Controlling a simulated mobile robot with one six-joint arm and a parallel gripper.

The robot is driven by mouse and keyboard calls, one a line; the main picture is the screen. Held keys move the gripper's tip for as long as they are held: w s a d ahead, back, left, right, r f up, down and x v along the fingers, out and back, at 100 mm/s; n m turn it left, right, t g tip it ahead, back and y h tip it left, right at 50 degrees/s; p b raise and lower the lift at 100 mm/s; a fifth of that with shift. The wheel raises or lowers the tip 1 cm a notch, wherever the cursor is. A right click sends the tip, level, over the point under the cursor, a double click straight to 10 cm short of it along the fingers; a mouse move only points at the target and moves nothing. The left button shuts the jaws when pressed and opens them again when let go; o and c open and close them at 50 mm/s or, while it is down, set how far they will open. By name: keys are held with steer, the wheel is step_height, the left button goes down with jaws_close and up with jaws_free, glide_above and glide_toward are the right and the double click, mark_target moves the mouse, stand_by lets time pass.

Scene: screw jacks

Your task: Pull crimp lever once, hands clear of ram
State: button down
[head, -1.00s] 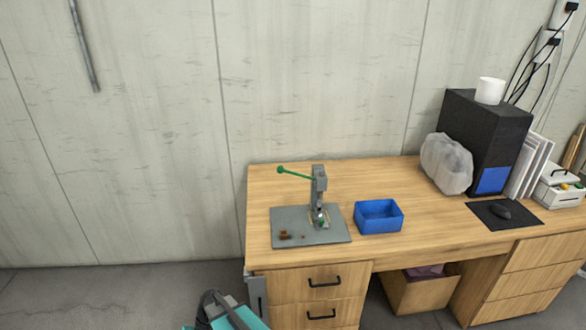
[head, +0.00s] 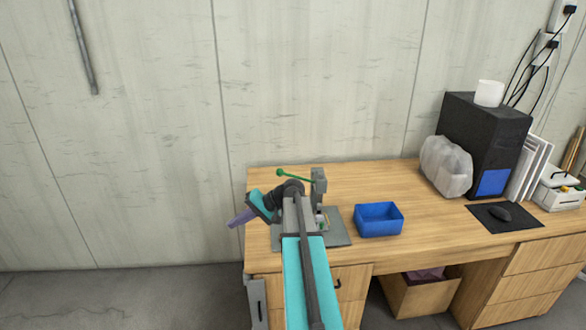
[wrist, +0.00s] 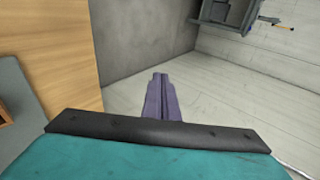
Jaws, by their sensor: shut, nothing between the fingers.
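The crimp press (head: 319,184) stands upright on a grey base plate (head: 338,240) at the left end of the desk. Its green lever (head: 293,175) sticks out to the left from the top of the post, with a round green knob at the end. The ram area is mostly hidden behind my arm. My gripper (head: 238,218) is shut and empty, off the desk's left edge, lower than the knob and to its left. In the wrist view the purple fingers (wrist: 161,98) are together with nothing between them, and neither press nor lever shows.
A blue bin (head: 379,219) stands right of the base plate. Farther right are a plastic-wrapped bundle (head: 447,167), a black box (head: 484,140) and a mouse on a dark mat (head: 518,219). The wall (head: 120,140) is behind. The floor left of the desk is clear.

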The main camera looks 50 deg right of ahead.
steer(key=s+d+r+m+t+h, duration=0.1)
steer(key=s+d+r+t+h, duration=0.1)
steer(key=s+d+r, duration=0.6)
steer(key=s+d+r+m+t+h, duration=0.2)
steer(key=s+d+r, duration=0.6)
steer(key=d+r, duration=0.5)
steer(key=d+h, duration=0.1)
steer(key=d, duration=0.4)
steer(key=shift+d+r, duration=0.25)
steer(key=shift+r, duration=0.15)
steer(key=s+a+f+p+x, duration=0.1)
steer(key=a+p+x, duration=0.1)
steer(key=x, duration=1)
steer(key=shift+w+a+p, duration=0.25)
steer(key=shift+w+p, duration=0.15)
steer(key=shift+p, duration=0.35)
steer(key=shift+f, duration=0.15)
